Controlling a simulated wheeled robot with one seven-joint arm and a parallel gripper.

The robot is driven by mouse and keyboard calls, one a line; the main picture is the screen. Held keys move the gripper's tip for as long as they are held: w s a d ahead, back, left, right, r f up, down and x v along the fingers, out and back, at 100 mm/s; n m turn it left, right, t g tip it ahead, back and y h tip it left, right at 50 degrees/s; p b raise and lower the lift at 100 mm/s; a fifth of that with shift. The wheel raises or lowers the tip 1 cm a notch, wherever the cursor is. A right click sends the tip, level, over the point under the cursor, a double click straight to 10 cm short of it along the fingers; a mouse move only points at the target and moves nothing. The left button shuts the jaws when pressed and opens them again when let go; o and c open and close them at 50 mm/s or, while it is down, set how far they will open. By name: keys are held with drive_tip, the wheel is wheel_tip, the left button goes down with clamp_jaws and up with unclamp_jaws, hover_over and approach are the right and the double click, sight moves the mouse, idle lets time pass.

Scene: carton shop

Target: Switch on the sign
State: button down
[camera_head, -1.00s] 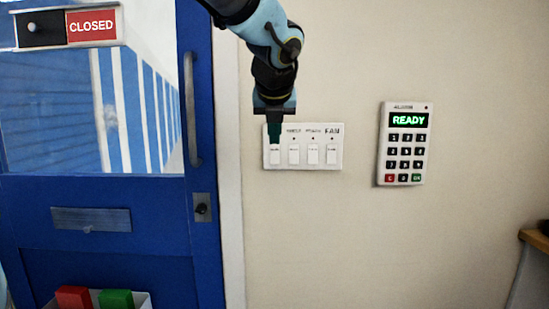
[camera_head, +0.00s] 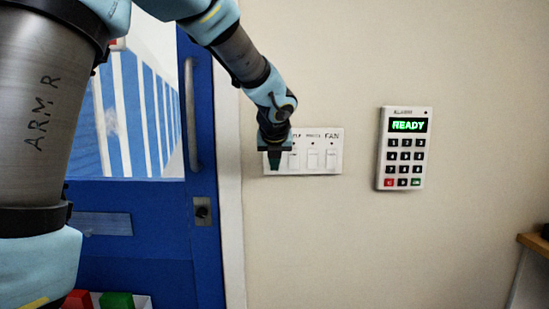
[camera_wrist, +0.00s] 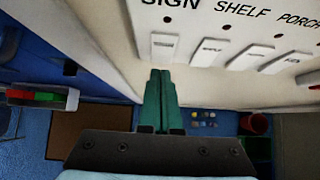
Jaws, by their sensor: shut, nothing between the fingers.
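A white switch panel (camera_head: 336,166) with a row of rocker switches is on the cream wall right of the blue door. In the wrist view, the leftmost rocker (camera_wrist: 163,46) sits under the label SIGN. My gripper (camera_head: 274,162) is in front of the panel's left end in the head view and hides that rocker there. In the wrist view its green fingers (camera_wrist: 160,72) are together and empty, tips at the lower edge of the SIGN rocker. I cannot tell whether they touch it.
More rockers, one labelled SHELF (camera_wrist: 208,51), are close to the right of the SIGN rocker. An alarm keypad (camera_head: 403,148) showing READY is farther right. The blue door (camera_head: 200,265) has a vertical handle. A wooden counter edge (camera_head: 534,241) is at far right.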

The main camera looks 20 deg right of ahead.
drive_tip(key=shift+w+d, duration=0.15)
drive_tip(key=shift+w, duration=0.25)
drive_tip(key=shift+w+d+f, duration=0.15)
drive_tip(key=shift+w+f, duration=0.05)
drive_tip(key=shift+w, duration=0.1)
drive_tip(key=shift+r+p, duration=0.1)
drive_tip(key=shift+p, duration=0.25)
drive_tip(key=shift+r+p, duration=0.85)
drive_tip(key=shift+p, duration=0.05)
